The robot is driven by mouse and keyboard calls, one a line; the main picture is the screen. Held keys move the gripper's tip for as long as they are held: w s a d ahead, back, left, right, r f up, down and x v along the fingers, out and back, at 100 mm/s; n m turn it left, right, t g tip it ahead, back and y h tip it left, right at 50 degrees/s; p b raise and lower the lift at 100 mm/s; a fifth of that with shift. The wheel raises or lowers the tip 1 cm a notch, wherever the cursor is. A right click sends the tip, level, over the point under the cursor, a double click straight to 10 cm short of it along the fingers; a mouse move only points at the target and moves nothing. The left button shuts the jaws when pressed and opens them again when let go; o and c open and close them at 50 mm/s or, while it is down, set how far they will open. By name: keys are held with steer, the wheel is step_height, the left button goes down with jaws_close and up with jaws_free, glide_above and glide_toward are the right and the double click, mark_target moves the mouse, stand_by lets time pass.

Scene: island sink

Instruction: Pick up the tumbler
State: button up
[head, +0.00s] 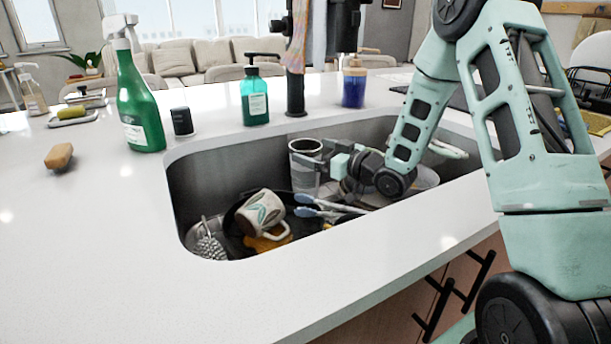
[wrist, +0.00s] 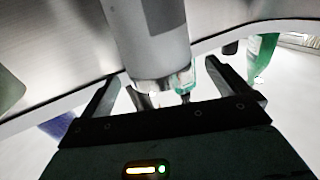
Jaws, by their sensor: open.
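The tumbler (head: 303,172) is a grey cylinder with a dark rim, standing upright in the sink near its back wall in the head view. In the wrist view the tumbler (wrist: 152,38) is large at top centre, lying between the lines of the two fingers. My gripper (head: 318,168) reaches into the sink from the right, right at the tumbler; its fingers partly cover it. In the wrist view my gripper (wrist: 163,75) is open, with one finger to each side of the tumbler. Whether a finger touches it I cannot tell.
A white mug (head: 261,211) lies tilted in a dark pan in the sink, left of the tumbler. Toothbrushes (head: 322,206) lie in front, and a plate (head: 424,180) is to the right. A green spray bottle (head: 139,105) and soap bottle (head: 255,98) stand on the counter behind.

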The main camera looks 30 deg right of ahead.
mark_target(294, 143)
steer(key=shift+x, duration=1.95)
steer(key=c, duration=1.7)
steer(key=shift+r, duration=0.15)
